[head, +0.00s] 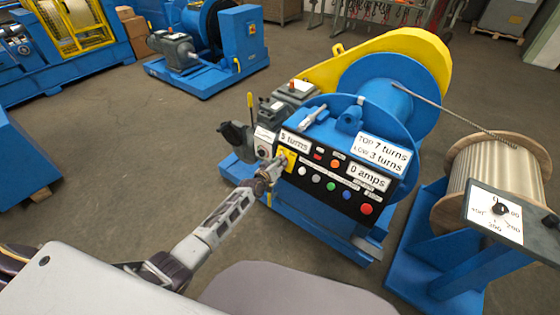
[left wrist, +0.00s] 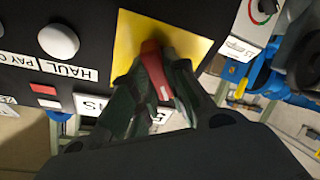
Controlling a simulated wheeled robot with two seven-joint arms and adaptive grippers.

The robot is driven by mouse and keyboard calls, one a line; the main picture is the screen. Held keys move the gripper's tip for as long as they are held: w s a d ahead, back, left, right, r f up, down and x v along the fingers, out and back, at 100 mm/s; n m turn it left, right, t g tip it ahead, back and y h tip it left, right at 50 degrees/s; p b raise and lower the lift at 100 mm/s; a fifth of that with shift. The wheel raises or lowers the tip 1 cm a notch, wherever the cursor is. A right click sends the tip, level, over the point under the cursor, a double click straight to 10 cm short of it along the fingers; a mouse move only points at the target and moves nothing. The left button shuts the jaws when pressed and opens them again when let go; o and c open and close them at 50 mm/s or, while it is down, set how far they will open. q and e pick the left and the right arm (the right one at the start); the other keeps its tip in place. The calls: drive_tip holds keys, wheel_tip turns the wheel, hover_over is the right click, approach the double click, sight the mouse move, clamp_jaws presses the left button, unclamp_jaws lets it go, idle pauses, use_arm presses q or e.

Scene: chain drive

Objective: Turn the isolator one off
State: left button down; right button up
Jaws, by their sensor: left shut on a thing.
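The isolator is a red handle (left wrist: 153,70) on a yellow plate (left wrist: 130,40) at the left end of the black control panel. In the head view the yellow plate (head: 290,157) is partly covered by my left gripper (head: 274,168). In the left wrist view my left gripper (left wrist: 150,95) is shut on the red handle, with a dark finger on each side of it. The handle stands slightly tilted in that picture. Its lower part is hidden between the fingers. My right gripper does not show.
The black panel (head: 321,194) carries several coloured buttons, including a red one (head: 366,209), and display signs. A blue drum (head: 385,90) with a yellow guard (head: 425,50) rises behind it.

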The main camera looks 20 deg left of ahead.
use_arm(q)
drive_tip(key=shift+n+p, duration=0.65)
drive_tip(key=shift+n, duration=0.35)
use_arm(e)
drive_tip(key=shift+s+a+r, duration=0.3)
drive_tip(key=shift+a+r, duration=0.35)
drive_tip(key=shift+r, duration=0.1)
use_arm(q)
drive_tip(key=c, duration=1.4)
unclamp_jaws()
drive_tip(key=shift+v, duration=6)
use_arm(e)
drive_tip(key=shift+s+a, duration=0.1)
use_arm(q)
drive_tip(key=shift+r, duration=0.1)
